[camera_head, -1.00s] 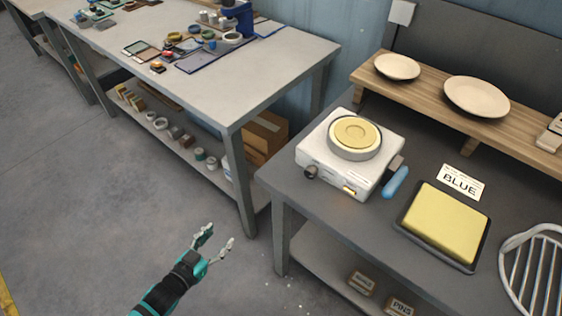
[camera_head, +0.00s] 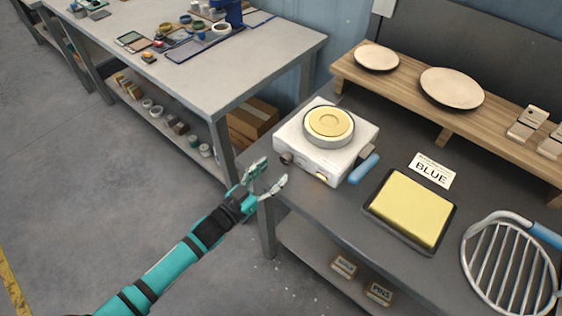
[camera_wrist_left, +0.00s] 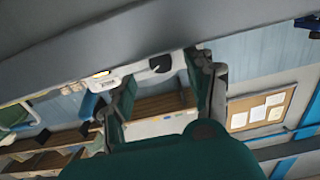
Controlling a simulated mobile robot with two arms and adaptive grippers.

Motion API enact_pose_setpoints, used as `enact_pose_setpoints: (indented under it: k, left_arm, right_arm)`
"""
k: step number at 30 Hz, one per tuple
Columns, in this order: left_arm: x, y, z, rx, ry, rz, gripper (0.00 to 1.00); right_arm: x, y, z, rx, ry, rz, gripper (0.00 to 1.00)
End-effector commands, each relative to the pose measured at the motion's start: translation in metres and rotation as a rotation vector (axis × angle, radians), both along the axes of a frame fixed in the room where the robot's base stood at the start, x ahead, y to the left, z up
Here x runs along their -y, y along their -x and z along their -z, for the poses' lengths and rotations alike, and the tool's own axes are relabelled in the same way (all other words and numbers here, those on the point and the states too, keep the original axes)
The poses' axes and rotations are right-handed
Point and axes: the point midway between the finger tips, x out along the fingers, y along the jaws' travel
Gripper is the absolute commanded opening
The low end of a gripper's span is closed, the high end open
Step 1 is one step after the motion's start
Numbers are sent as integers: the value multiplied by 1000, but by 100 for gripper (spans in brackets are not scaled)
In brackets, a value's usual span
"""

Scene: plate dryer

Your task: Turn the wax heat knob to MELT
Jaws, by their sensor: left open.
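The wax heater (camera_head: 316,160) is a white box on the dark grey bench, with a round pot of yellow wax (camera_head: 329,122) on top. Its dark heat knob (camera_head: 286,159) is on the front face at the left; any MELT marking is too small to read. My left gripper (camera_head: 273,170) is open and empty, just in front of the bench edge and close to the knob, apart from it. My right gripper is not in view.
A blue-handled tool (camera_head: 364,169) lies at the heater's right. A yellow slab in a dark tray (camera_head: 400,247), a BLUE card (camera_head: 431,172) and a wire rack (camera_head: 505,262) are farther right. A wooden shelf (camera_head: 420,105) with plates stands behind. A second table (camera_head: 245,85) is at left.

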Motion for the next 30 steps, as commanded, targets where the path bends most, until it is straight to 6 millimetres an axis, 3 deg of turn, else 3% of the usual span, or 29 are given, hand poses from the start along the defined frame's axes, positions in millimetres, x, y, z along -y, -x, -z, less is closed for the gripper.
enact_pose_setpoints:
  k: [3,9,20,30]
  left_arm:
    - [13,-18,-1,1,-1,0,55]
    - [25,-34,0,-1,0,0,55]
    - [27,-36,1,-1,-1,0,54]
    - [27,-36,1,-1,-1,0,10]
  right_arm:
    - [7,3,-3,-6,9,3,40]
    - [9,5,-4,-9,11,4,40]
    - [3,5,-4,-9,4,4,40]
    - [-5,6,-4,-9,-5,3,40]
